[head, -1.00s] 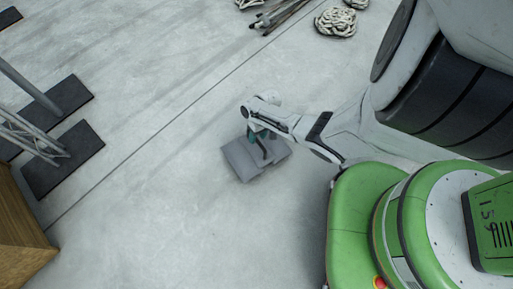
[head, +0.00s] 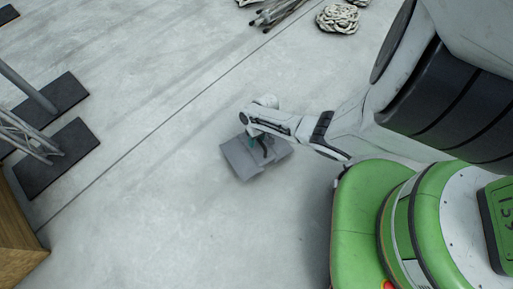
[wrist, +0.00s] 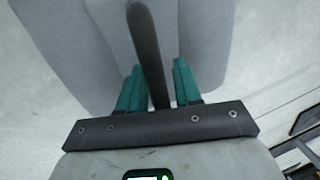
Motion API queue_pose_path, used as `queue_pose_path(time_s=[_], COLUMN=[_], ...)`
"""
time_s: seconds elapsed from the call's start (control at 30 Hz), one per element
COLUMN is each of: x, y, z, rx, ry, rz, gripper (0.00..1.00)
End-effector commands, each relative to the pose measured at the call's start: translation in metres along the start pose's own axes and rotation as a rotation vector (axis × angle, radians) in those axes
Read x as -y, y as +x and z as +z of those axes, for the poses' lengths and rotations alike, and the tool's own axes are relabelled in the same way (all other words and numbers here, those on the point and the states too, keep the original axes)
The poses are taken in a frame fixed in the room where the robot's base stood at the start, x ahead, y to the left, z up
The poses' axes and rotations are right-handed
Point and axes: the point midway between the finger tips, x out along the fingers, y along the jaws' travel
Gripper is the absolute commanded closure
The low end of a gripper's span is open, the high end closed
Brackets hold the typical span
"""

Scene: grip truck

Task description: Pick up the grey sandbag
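The grey sandbag (head: 241,160) lies on the concrete floor, two padded halves with a dark strap handle (head: 267,148) standing up between them. In the wrist view the sandbag (wrist: 65,40) fills the upper part, and its handle (wrist: 148,50) runs down between my fingers. My gripper (wrist: 158,85) is over the middle of the bag, its two teal fingers apart on either side of the handle. A gap shows between the handle and the right finger; contact on the left is unclear. In the head view my gripper (head: 254,142) is mostly hidden by my wrist.
Coiled rope (head: 338,18) and a bundle of poles (head: 280,12) lie at the top. Dark base plates (head: 55,165) with metal stands are at the left, above a wooden box (head: 15,245). The floor around the bag is clear.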

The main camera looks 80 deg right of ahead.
Motion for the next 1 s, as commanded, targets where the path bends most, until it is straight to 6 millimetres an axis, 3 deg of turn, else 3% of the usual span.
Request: queue_pose_path(time_s=[0.33,1.0], x=[0.0,0.0], y=[0.0001,0.0001], z=[0.0,0.0], rx=[0.0,0.0], ry=[0.0,0.0], rz=[0.0,0.0], gripper=[1.0,1.0])
